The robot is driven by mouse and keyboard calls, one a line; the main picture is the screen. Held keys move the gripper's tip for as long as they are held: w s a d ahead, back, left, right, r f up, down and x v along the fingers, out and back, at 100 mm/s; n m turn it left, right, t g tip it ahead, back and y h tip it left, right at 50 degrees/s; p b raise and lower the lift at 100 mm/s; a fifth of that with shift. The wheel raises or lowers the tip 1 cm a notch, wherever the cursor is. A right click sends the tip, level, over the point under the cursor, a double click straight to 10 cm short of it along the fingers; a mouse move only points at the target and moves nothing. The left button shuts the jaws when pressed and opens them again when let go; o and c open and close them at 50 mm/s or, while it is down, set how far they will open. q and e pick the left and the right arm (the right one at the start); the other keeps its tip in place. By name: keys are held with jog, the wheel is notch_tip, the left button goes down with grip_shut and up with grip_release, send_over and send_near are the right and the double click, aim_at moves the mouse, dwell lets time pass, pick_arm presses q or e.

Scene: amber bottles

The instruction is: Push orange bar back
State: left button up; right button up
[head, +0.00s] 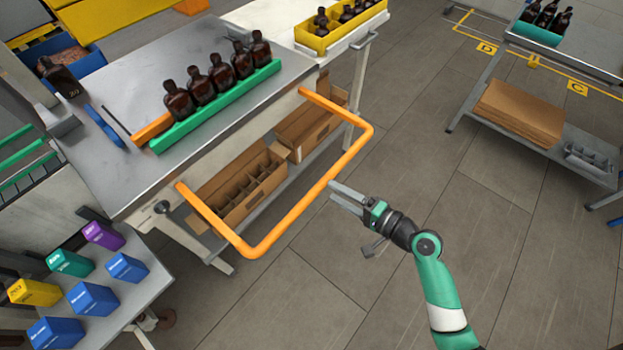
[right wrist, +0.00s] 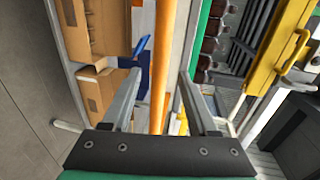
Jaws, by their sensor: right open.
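The orange bar (head: 311,190) is a U-shaped frame that sticks out from the front of the metal worktable. My right gripper (head: 334,190) is open, just outside the bar's long front section, with its fingers pointing toward the bar. In the right wrist view the orange bar (right wrist: 163,60) runs upright in the picture, between the two open fingertips (right wrist: 160,76). I cannot tell whether the fingers touch it. My left gripper is not in view.
The worktable (head: 150,185) holds a row of amber bottles (head: 222,75) behind a green rail (head: 215,107). Cardboard boxes (head: 235,185) sit on the shelf below. Colored boxes (head: 92,300) stand at lower left. The floor (head: 310,290) before the bar is clear.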

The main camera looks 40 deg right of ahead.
jog(key=b+x, duration=0.1)
jog(key=x, duration=0.7)
jog(key=shift+w, duration=0.3)
jog(key=shift+c, duration=0.2)
grip_shut()
dwell(0.7)
